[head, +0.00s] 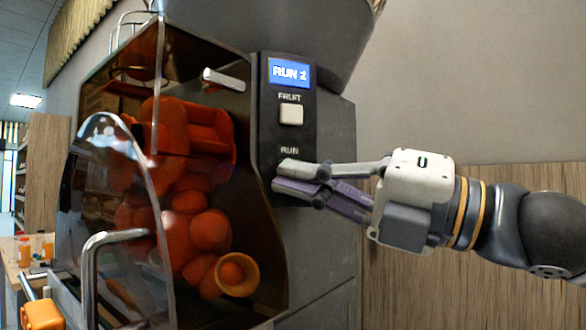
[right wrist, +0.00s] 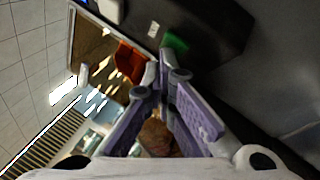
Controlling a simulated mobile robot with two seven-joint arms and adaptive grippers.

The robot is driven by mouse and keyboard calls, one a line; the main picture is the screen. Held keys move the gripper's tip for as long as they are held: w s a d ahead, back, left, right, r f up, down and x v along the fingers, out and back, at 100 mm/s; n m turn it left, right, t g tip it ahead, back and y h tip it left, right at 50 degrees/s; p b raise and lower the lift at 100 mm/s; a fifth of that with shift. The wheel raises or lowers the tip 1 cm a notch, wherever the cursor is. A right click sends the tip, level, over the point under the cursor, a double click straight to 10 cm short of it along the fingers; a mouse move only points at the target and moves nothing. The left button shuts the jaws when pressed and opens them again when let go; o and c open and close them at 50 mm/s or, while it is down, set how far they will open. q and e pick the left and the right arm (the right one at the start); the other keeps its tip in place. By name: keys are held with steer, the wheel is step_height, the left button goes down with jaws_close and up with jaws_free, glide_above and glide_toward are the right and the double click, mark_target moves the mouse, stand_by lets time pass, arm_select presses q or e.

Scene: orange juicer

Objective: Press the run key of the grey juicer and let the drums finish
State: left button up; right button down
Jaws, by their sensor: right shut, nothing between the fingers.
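The grey juicer (head: 325,230) fills the middle of the head view. Its dark panel has a lit blue display (head: 289,73) reading "RUN 2", a pale FRUIT key (head: 291,114) and a RUN label (head: 289,150). My right gripper (head: 280,176) is shut and empty, its fingertips at the panel just below that label. They cover the spot under the label; whether they touch it I cannot tell. In the right wrist view a green key (right wrist: 175,43) shows just beyond the fingertips (right wrist: 166,72). Orange drums and round fruit (head: 210,230) show behind the clear cover. My left gripper is out of view.
A curved metal handle (head: 100,238) and a clear curved guard (head: 105,145) stand at the juicer's front. Small orange bottles (head: 24,250) stand on a counter at the far left. A plain wall and wood panel (head: 440,290) lie behind my right arm.

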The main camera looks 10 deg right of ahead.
steer(key=shift+s, duration=0.1)
steer(key=shift+s+d, duration=0.15)
steer(key=shift+s, duration=0.6)
steer(key=s, duration=0.5)
steer(key=shift+d+p, duration=0.35)
stand_by(0.3)
